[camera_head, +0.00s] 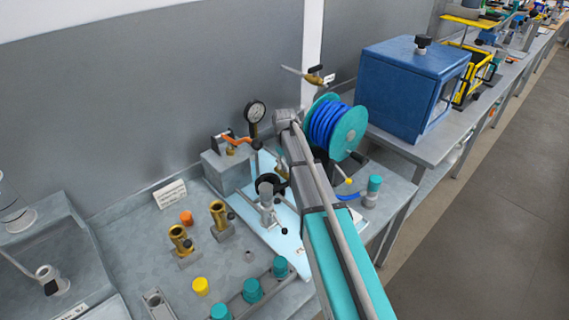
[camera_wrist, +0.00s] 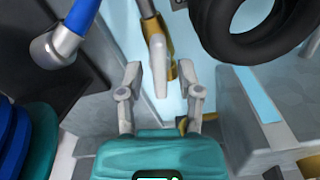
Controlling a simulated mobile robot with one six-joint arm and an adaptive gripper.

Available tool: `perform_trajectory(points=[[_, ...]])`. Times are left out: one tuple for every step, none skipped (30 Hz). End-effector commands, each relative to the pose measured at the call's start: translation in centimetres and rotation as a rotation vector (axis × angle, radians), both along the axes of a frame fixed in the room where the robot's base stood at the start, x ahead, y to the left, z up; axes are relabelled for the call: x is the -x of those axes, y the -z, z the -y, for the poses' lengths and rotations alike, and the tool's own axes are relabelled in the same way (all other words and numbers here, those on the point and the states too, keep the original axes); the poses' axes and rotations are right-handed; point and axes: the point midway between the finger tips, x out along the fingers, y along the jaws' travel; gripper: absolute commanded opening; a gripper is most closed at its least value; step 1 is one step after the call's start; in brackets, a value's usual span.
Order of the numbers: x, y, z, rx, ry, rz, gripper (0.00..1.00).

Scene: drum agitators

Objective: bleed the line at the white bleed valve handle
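The white bleed valve handle (camera_wrist: 157,66) shows in the wrist view as a pale, narrow lever with a rounded lower end. A brass valve body (camera_wrist: 186,72) is beside and behind it. My gripper (camera_wrist: 164,94) is open, with one grey finger to the left of the handle and the other to the right. The handle's lower end lies between the fingertips in the picture, with visible gaps on both sides. The distance in depth is hard to tell. In the head view my arm covers this area, and I cannot make out the handle or gripper clearly there.
A large black ring (camera_wrist: 255,30) is close on the right. A blue bar with a grey end (camera_wrist: 56,48) is on the left. The head view shows a pressure gauge (camera_head: 255,112), an orange lever (camera_head: 238,140), a blue hose reel (camera_head: 325,122) and brass fittings (camera_head: 219,212).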

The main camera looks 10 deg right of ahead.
Motion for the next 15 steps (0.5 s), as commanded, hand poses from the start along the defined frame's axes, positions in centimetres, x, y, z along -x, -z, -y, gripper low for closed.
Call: perform_trajectory(points=[[-0.04,-0.01,-0.01,0.0,0.0,0.001,0.53],[-0.04,-0.01,0.0,0.0,0.0,0.001,0.53],[-0.06,-0.01,-0.01,0.0,0.0,0.001,0.53],[-0.07,-0.01,-0.01,0.0,0.0,0.001,0.53],[-0.07,-0.02,-0.01,0.0,0.0,0.001,0.53],[-0.09,-0.02,-0.02,0.0,0.0,0.001,0.53],[-0.09,-0.02,-0.02,0.0,0.0,0.001,0.53],[-0.09,-0.02,-0.02,-0.001,0.0,0.002,0.53],[-0.1,-0.02,-0.02,-0.001,0.001,0.002,0.53],[-0.1,-0.02,-0.02,-0.001,0.001,0.002,0.53],[-0.1,-0.02,-0.02,-0.001,0.003,0.002,0.53],[-0.11,-0.02,-0.02,-0.001,0.005,0.002,0.53],[-0.11,-0.02,-0.02,-0.001,0.009,0.002,0.53],[-0.11,-0.02,-0.02,-0.001,0.013,0.002,0.53],[-0.11,-0.02,-0.02,-0.001,0.02,0.002,0.53]])
